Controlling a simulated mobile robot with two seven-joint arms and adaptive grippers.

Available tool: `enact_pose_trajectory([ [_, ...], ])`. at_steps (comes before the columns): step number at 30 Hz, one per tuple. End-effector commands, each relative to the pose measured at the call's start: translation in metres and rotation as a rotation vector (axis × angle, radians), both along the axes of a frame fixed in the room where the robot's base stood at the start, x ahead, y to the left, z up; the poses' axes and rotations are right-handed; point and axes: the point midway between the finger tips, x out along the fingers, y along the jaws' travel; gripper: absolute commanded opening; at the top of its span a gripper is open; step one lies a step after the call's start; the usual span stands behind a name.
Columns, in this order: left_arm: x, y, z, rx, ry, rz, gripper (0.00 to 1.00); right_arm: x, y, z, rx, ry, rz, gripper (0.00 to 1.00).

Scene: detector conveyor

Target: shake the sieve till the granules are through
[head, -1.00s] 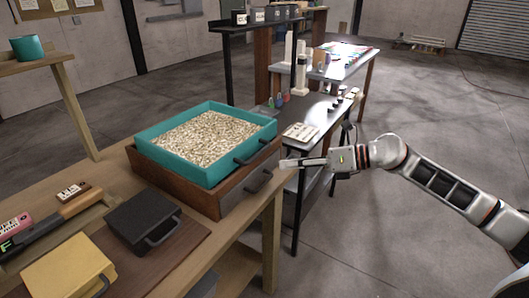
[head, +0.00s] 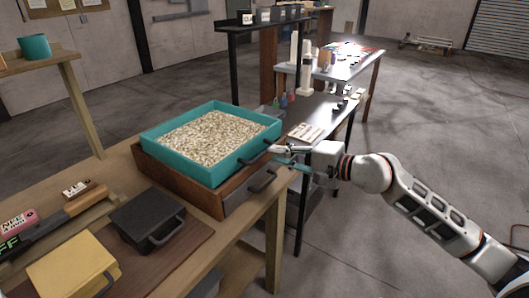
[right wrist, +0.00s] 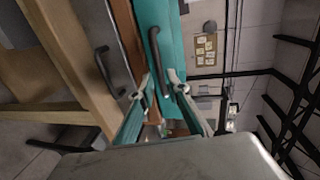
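The sieve (head: 190,173) is a teal square tray filled with pale granules (head: 212,137). It sits level on a brown wooden box (head: 233,192) on the workbench. A dark bar handle (head: 256,154) is on its right-hand side; the handle also shows in the right wrist view (right wrist: 154,48). My right gripper (head: 275,156) is at the end of this handle. In the right wrist view its two fingers (right wrist: 161,88) are apart, with the handle's lower end between them and no clear grip on it. The inside of the box is hidden under the sieve. My left gripper is out of view.
The box has its own dark handle (head: 263,181) just below my right gripper. A black case (head: 147,219) and a yellow case (head: 72,268) lie left of the box on the bench. A dark side table (head: 318,112) with small bottles stands behind my right gripper.

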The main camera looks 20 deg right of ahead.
Motion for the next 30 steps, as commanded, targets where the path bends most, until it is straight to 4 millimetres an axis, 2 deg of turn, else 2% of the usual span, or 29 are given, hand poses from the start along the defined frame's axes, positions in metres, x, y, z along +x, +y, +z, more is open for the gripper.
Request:
enact_pose_trajectory([
  [6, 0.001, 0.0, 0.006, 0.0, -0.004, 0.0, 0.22, 0.026, 0.021, -0.005, 0.005, 0.0, 0.0, 0.16],
  [12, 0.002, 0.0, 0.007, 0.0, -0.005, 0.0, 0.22, 0.039, 0.031, -0.01, 0.002, 0.003, -0.001, 0.16],
  [21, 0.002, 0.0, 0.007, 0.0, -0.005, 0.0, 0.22, 0.041, 0.032, -0.011, 0.001, 0.002, 0.001, 0.16],
  [22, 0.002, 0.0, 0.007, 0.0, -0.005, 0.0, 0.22, 0.041, 0.032, -0.011, 0.001, 0.002, 0.001, 0.14],
  [24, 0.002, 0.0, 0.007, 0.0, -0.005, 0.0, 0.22, 0.041, 0.032, -0.011, 0.002, 0.003, 0.0, 0.0],
  [30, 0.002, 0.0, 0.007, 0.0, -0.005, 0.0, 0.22, 0.041, 0.032, -0.011, 0.002, 0.003, 0.0, 0.0],
])
